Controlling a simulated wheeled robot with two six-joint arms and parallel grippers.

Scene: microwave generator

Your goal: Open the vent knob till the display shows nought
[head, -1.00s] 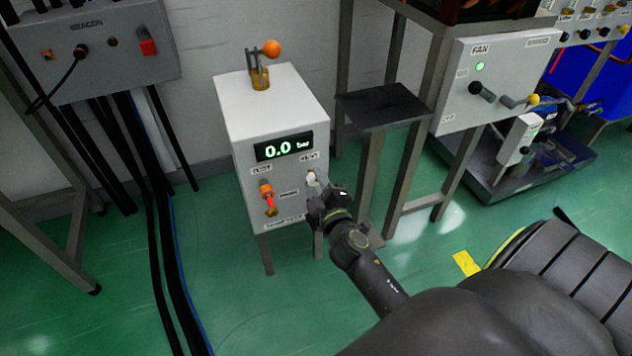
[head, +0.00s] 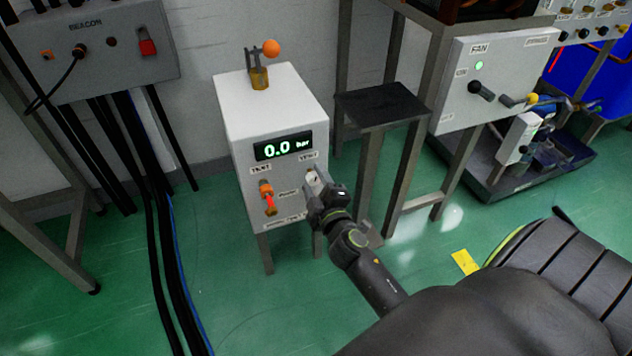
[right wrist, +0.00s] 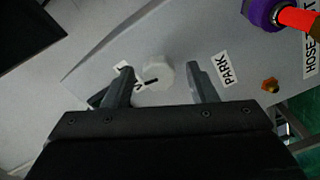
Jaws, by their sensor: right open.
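The white cabinet (head: 262,125) has a display (head: 283,148) that reads 0.0 bar in green. The vent knob (head: 312,177) is small and white, on the right of the front panel under the VENT label. My right gripper (head: 315,188) is open at this knob. In the right wrist view the round white knob (right wrist: 157,75) with a dark line mark shows between the two spread fingers (right wrist: 160,82), with gaps on both sides. My left gripper is not in view.
An orange-and-red test fitting (head: 268,197) is left of the knob, beside the PARK label (right wrist: 226,69). An orange-balled lever (head: 271,48) tops the cabinet. A dark stool-like stand (head: 382,106) is to the right.

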